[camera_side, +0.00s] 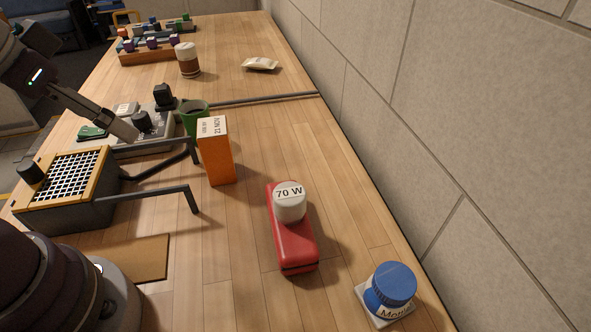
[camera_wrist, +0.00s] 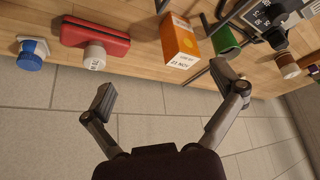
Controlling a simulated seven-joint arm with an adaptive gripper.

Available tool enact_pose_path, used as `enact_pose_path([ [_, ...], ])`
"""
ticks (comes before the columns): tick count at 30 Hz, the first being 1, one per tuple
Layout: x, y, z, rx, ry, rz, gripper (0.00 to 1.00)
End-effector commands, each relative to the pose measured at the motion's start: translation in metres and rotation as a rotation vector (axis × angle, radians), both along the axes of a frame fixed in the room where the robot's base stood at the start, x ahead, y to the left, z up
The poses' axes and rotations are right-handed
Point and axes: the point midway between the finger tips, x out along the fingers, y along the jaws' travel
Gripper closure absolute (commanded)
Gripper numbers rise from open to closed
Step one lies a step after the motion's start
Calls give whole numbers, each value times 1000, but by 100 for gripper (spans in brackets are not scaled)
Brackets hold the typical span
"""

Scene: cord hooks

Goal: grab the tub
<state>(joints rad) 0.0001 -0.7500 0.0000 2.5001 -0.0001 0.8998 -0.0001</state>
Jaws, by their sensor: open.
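The tub is a blue jar with a ribbed blue lid (camera_side: 392,280) and a white label starting "Mon". It stands upright on a small pale square tile (camera_side: 364,297) at the bottom right of the side view, near the wall. In the wrist view the tub (camera_wrist: 29,62) is at the far left. My gripper (camera_wrist: 164,88) is open and empty, its fingers spread wide. In the side view one finger of my gripper (camera_side: 122,128) shows above the dial panel, at the upper left, far from the tub.
A red block (camera_side: 293,246) with a white "70 W" cylinder (camera_side: 289,203) stands left of the tub. An orange box (camera_side: 217,158), green cup (camera_side: 194,120) and rack with bent bars (camera_side: 68,185) are farther left. The wall (camera_side: 480,150) runs close along the right.

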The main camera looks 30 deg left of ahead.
Motion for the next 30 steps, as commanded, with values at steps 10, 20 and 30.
enact_pose_path([
  [10,0,0,0,0,0,0,12],
  [20,53,-54,12,9,37,-176,12],
  [30,78,-260,-50,27,88,-535,12],
])
